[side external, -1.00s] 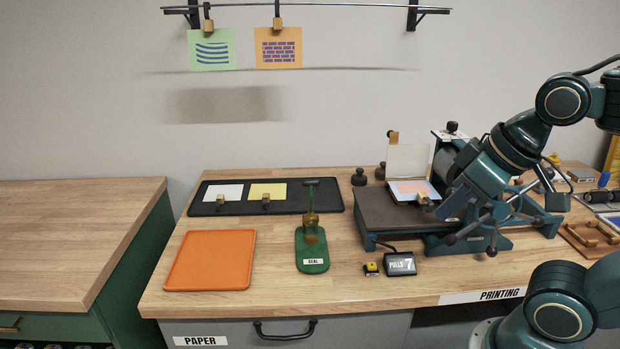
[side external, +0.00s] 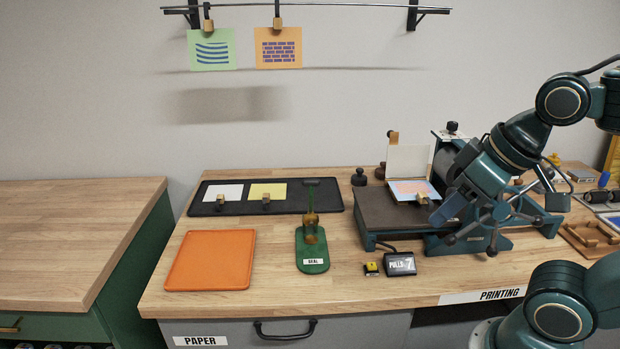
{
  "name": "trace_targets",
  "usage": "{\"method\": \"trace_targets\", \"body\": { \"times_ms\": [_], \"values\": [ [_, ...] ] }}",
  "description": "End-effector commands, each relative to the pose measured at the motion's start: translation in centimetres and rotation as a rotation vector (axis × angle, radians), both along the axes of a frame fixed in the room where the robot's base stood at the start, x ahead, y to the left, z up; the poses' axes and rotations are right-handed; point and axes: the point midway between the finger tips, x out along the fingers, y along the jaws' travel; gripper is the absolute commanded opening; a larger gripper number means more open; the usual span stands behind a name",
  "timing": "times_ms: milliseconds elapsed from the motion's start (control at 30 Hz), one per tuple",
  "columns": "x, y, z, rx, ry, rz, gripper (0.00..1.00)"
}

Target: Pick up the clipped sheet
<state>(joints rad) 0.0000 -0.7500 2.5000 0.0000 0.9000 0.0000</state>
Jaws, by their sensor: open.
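A sheet with a blue border and an orange middle (side external: 407,188) lies on the bed of the press, with a small gold clip (side external: 422,199) at its front edge. My gripper (side external: 438,216) is open, just right of and in front of this clip, and I see nothing held in it. Its fingertips are small and partly hidden, so I cannot tell whether they touch the clip. A white sheet (side external: 222,192) and a yellow sheet (side external: 267,190), each with a gold clip at its front edge, lie on a black tray (side external: 330,200).
The press (side external: 385,215) stands around the sheet, with an upright pale panel (side external: 407,160) behind it and a spoked handwheel to the right. A green seal press (side external: 312,250), an orange tray (side external: 210,262) and a counter box (side external: 400,264) stand in front. Clipped prints hang from a rail (side external: 330,7).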

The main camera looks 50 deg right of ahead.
Motion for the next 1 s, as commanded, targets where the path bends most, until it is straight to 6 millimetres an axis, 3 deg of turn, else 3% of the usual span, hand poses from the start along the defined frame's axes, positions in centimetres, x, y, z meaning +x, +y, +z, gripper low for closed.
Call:
{"method": "trace_targets", "body": {
  "times_ms": [267,467,767,1000],
  "values": [
    [0.7,-0.5,0.5,0.003,0.019,-0.03,0.45],
    [2.8,-2.1,1.6,0.01,0.072,-0.114,0.45],
    [7.2,-6.8,3.0,0.04,0.186,-0.299,0.45],
    [10.4,-11.7,3.1,0.076,0.276,-0.446,0.45]
  ]
}}
